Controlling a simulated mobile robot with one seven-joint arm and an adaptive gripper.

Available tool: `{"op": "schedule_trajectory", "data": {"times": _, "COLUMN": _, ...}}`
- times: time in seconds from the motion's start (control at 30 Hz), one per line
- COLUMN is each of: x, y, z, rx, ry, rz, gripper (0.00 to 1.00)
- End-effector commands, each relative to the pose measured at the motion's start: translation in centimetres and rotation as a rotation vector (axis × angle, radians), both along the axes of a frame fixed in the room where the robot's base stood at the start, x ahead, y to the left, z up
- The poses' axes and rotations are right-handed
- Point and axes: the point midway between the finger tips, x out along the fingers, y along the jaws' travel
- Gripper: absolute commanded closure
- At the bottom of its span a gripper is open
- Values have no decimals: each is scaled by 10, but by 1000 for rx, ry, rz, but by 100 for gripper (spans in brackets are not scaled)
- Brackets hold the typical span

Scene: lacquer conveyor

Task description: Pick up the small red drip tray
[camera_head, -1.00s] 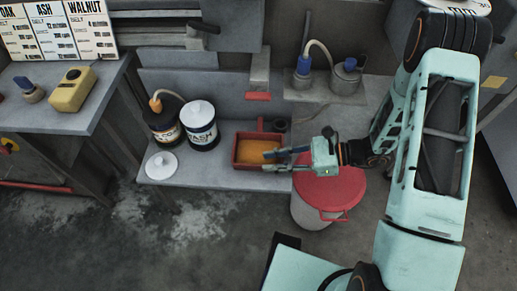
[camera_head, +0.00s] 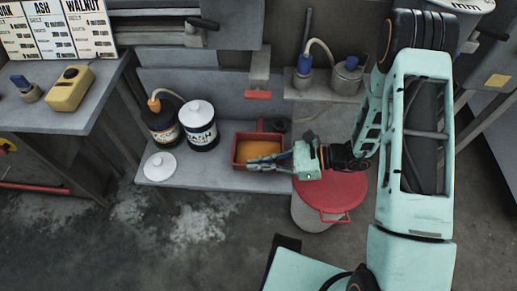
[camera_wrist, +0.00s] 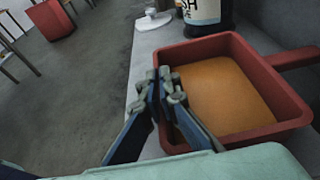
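The small red drip tray (camera_head: 237,148) sits on the low grey shelf, with orange-brown liquid in it and a red handle at its back. In the wrist view the tray (camera_wrist: 258,55) fills the right side, its handle pointing right. My gripper (camera_head: 252,162) is at the tray's front wall, coming from the right. In the wrist view its fingers (camera_wrist: 163,88) are close together across the near-left wall, which runs between them. They look shut on that wall, though the fingertips hide the exact contact. The tray looks level and still on the shelf.
A white-lidded can (camera_head: 200,125) and a dark can with an orange spout (camera_head: 163,128) stand left of the tray. A white lid (camera_head: 160,166) lies at the shelf's front left. A red-lidded bin (camera_head: 335,192) stands below my gripper. A red-ended bracket (camera_head: 258,95) hangs above the tray.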

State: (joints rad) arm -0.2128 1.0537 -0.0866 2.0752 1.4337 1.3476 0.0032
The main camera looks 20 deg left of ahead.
Motion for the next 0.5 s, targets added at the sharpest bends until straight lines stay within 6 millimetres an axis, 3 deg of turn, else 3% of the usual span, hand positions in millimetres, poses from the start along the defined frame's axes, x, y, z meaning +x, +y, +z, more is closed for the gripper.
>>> {"op": "schedule_trajectory", "data": {"times": 0.5, "x": 0, "y": 0, "z": 4, "rx": 1, "ry": -1, "rz": 0, "gripper": 100}}
